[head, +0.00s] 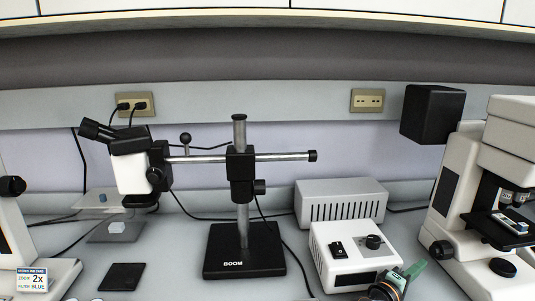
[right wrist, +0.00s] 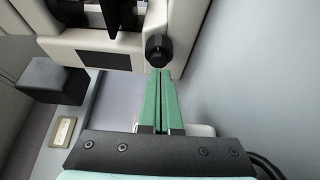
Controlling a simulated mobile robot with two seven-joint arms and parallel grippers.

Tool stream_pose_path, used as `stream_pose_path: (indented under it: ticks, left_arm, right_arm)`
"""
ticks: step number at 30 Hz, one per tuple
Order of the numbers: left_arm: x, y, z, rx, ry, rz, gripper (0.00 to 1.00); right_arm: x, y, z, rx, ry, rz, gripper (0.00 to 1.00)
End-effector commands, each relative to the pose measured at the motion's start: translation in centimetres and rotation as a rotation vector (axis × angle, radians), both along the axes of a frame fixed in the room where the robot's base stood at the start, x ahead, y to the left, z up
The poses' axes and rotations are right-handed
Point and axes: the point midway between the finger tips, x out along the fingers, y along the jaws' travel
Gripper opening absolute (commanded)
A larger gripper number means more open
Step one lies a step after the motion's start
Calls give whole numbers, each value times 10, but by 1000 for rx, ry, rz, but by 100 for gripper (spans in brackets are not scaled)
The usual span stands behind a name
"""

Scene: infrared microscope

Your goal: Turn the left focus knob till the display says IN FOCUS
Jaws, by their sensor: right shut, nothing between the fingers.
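The infrared microscope (head: 460,190) stands at the right edge of the head view, partly cut off. A black knob (head: 441,250) sits low on its near left side. A black round knob also shows in the right wrist view (right wrist: 158,50), just beyond my fingertips. My right gripper (head: 416,268) is at the bottom of the head view, left of and below that knob. Its green fingers (right wrist: 161,74) are shut and empty, with their tips close to the knob; I cannot tell whether they touch. A black box (head: 432,112) hangs beside the microscope; no text shows on it. My left gripper is out of view.
A white control box (head: 345,275) with a dial stands left of my right gripper, with a grey vented box (head: 341,204) behind it. A boom-stand microscope (head: 243,250) stands mid-bench. A card (head: 32,279) reads 2x, BLUE. Cables lie across the bench.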

Motion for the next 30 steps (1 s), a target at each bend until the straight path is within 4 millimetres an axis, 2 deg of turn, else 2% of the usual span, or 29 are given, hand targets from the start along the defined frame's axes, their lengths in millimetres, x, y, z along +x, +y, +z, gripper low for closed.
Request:
stream_pose_path:
  ticks: [3,14,17,23,24,30]
  left_arm:
    - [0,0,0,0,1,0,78]
    - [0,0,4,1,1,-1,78]
    - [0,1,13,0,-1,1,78]
    - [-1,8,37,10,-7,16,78]
    - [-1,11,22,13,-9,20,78]
    - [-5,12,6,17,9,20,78]
  right_arm:
    - [0,5,0,1,1,0,0]
    - [0,5,5,-1,1,-1,0]
    - [0,5,16,0,2,-2,0]
    - [1,4,52,-4,9,-7,0]
    - [5,5,47,-6,29,-21,0]
    - [18,-1,69,-34,184,-91,0]
